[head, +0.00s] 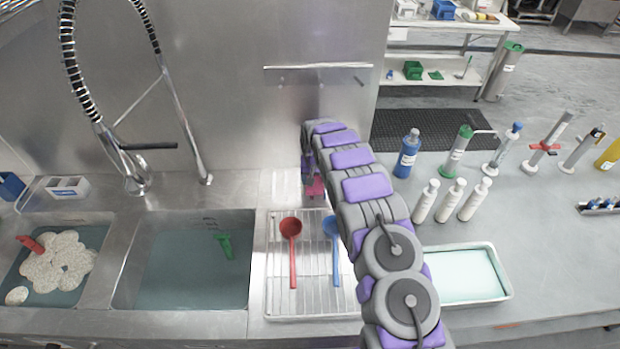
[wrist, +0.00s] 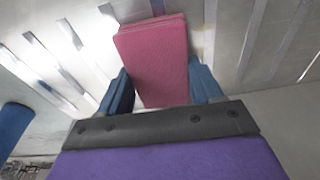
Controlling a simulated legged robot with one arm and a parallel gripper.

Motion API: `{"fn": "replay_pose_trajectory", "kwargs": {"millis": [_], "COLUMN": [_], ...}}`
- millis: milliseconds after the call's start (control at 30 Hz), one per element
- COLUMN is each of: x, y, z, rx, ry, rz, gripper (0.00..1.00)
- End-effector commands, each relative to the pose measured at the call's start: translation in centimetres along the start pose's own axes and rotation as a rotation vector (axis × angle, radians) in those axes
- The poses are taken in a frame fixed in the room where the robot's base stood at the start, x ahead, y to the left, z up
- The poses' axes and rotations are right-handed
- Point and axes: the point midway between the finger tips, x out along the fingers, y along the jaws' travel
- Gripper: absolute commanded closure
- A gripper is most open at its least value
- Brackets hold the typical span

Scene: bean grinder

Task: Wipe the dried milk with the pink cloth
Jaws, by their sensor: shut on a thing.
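My gripper (head: 312,172) is shut on the pink cloth (head: 316,188), at the back of the steel counter behind the drying rack. In the wrist view the cloth (wrist: 153,52) is a thick, folded pink block between the two blue fingers. A whitish patch (head: 286,184), which looks like the dried milk, lies on the steel just left of the cloth. I cannot tell whether the cloth touches the surface. My arm hides part of the counter to the right.
The wire rack (head: 309,287) holds a red ladle (head: 292,255) and a blue ladle (head: 335,250). A water-filled sink (head: 185,270) and a tall faucet (head: 135,180) are left. White bottles (head: 450,198) and a pale tray (head: 468,272) stand right of my arm. The steel wall is close behind.

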Motion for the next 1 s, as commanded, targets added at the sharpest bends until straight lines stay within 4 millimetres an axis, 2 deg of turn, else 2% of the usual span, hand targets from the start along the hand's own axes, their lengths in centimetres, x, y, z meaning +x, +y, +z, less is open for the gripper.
{"fn": "replay_pose_trajectory", "kwargs": {"millis": [200, 533, 1000], "x": [0.1, 0.2, 0.6], "y": [1.9, 3.2, 6.6], "z": [-0.1, -0.1, -0.1], "rx": [0.002, 0.002, 0.001], "ry": [-0.001, -0.002, -0.005], "rz": [0.0, 0.0, 0.0], "gripper": [0.59, 0.59, 0.59]}}
